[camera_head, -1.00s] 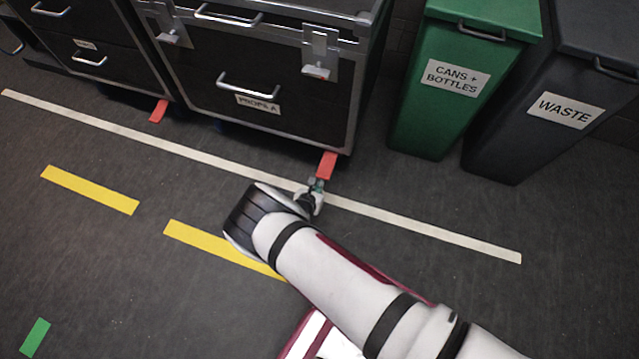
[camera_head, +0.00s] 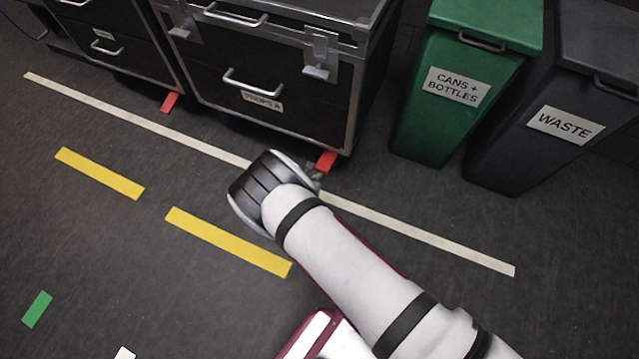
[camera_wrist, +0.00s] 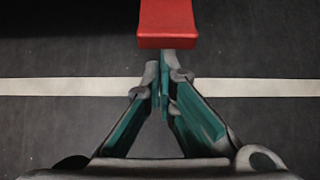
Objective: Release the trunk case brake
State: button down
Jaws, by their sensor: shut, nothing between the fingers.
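The trunk case (camera_head: 280,85) is black with metal edges, latches and a label that reads PROPS A. Its red brake pedal (camera_head: 327,161) sticks out low at its right front corner. The pedal also shows at the top of the wrist view (camera_wrist: 167,24). My gripper (camera_head: 314,180) is at the floor just in front of this pedal, partly hidden behind my wrist. In the wrist view my gripper's fingertips (camera_wrist: 163,72) are together and empty, right at the pedal's near edge. I cannot tell whether they touch it or lie under it.
A second black case (camera_head: 115,45) with its own red pedal (camera_head: 169,102) stands to the left. A green bin (camera_head: 435,125) and a dark waste bin (camera_head: 520,150) stand to the right. White tape (camera_head: 420,233) and yellow tape (camera_head: 228,242) mark otherwise clear floor.

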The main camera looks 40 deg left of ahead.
jog(key=shift+w+r, duration=0.15)
jog(key=shift+r, duration=0.25)
jog(key=shift+f, duration=0.1)
notch_tip(320, 180, down, 4)
jog(key=s+b, duration=0.1)
jog(key=b, duration=0.3)
jog(key=p+v, duration=0.5)
jog(key=v, duration=0.5)
jog(key=shift+r, duration=0.25)
jog(key=shift+w, duration=0.2)
